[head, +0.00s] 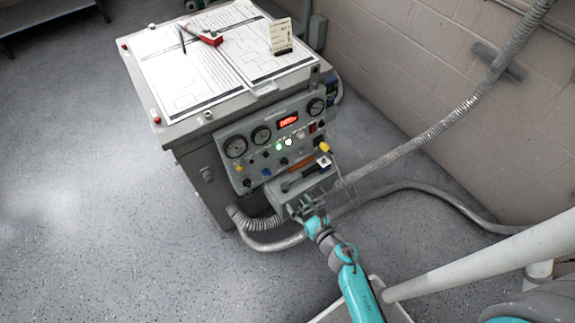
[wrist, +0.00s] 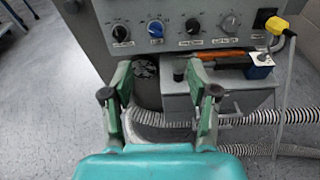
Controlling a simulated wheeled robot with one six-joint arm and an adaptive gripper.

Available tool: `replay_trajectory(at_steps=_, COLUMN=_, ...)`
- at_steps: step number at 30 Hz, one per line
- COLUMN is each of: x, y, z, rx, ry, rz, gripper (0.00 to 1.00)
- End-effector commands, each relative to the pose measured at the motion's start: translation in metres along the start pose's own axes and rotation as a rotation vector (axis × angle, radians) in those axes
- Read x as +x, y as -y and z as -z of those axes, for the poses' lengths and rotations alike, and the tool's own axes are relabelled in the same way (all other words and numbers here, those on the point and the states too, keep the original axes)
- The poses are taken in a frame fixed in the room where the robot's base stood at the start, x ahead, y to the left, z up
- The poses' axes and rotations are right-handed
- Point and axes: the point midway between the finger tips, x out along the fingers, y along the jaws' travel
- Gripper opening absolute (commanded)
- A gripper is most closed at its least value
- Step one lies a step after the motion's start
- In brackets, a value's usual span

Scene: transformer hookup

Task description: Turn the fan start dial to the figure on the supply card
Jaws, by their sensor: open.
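My gripper (wrist: 159,85) is open and empty in the wrist view, its green fingers apart in front of the panel's lower part. In the head view my gripper (head: 303,206) is at the front of the grey cabinet, below the panel. A row of dials shows in the wrist view: a black dial (wrist: 121,34), a blue dial (wrist: 156,29), another black dial (wrist: 193,26) and a pale dial with a scale (wrist: 230,22). Their labels are too blurred to tell which is the fan start dial. A small card (head: 281,37) stands on the cabinet top; its figures are unreadable.
A shelf (wrist: 183,102) juts out below the dials, carrying an orange-handled tool (wrist: 220,54) and a small blue-and-white block (wrist: 259,65). A yellow plug (wrist: 276,25) with a cable hangs at right. Corrugated hoses (head: 430,125) run right. Open floor (head: 80,200) lies left.

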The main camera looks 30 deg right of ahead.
Motion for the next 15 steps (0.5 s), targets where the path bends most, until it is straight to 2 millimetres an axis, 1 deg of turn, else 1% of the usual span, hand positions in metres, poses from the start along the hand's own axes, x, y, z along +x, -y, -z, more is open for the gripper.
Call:
replay_trajectory(at_steps=1, x=0.020, y=0.014, z=0.001, rx=-0.125, ry=-0.008, rz=0.006, gripper=0.59)
replay_trajectory(at_steps=3, x=0.042, y=0.029, z=0.004, rx=-0.305, ry=-0.029, rz=0.005, gripper=0.59)
replay_trajectory(at_steps=6, x=0.066, y=0.048, z=0.007, rx=-0.518, ry=-0.057, rz=0.001, gripper=0.59)
replay_trajectory(at_steps=10, x=0.084, y=0.066, z=0.009, rx=-0.696, ry=-0.085, rz=-0.005, gripper=0.59)
replay_trajectory(at_steps=12, x=0.089, y=0.070, z=0.010, rx=-0.746, ry=-0.092, rz=-0.009, gripper=0.59)
replay_trajectory(at_steps=15, x=0.095, y=0.072, z=0.011, rx=-0.775, ry=-0.097, rz=-0.012, gripper=0.59)
